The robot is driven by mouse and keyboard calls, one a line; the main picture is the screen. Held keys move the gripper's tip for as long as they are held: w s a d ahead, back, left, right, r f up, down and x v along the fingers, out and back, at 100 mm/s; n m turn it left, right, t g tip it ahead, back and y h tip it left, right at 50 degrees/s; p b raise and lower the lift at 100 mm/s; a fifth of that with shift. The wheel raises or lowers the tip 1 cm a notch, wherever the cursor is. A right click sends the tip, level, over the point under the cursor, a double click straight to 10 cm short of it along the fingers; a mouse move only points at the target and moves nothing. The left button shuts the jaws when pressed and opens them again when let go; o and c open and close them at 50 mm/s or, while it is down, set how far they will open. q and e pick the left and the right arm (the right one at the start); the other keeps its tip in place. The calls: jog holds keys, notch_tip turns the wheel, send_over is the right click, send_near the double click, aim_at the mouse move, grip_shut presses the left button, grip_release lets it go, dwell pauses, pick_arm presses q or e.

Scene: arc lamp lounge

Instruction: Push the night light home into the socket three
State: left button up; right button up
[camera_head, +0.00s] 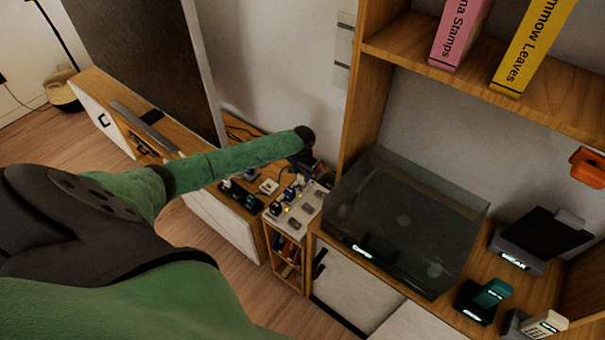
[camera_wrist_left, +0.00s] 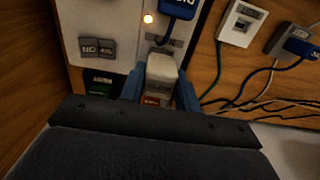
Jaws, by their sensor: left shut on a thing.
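In the left wrist view, my left gripper (camera_wrist_left: 160,92) has its two blue fingers shut on a pale, blocky thing (camera_wrist_left: 161,68), which looks like the night light. It is over a pale socket panel (camera_wrist_left: 116,18); whether it is seated or just above a socket cannot be told. Socket three cannot be made out by its number. In the head view, my green left arm reaches over to the panel (camera_head: 306,211); its dark wrist covers the panel's far end, and the fingers are not clear there. My right gripper is not in view.
A white wall plate (camera_wrist_left: 241,22) and loose cables lie to the right. A dark-lidded turntable (camera_head: 400,222) stands right of the panel.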

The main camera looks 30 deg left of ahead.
aim_at(302, 174)
pick_arm(q)
jog(key=shift+f, duration=1.1)
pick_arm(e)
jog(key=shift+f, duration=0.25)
pick_arm(q)
jog(key=o, duration=1.1)
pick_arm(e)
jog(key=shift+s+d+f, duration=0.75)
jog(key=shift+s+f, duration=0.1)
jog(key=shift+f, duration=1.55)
pick_arm(q)
jog(key=shift+r+b, duration=0.75)
jog(key=shift+r, duration=0.7)
jog(key=shift+r+b, duration=0.7)
jog(key=shift+r, duration=1.75)
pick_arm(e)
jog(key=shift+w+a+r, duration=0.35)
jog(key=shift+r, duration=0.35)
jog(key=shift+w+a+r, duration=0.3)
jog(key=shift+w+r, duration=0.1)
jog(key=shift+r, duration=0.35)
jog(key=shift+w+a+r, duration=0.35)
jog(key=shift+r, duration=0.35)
pick_arm(q)
jog(key=shift+s, duration=0.1)
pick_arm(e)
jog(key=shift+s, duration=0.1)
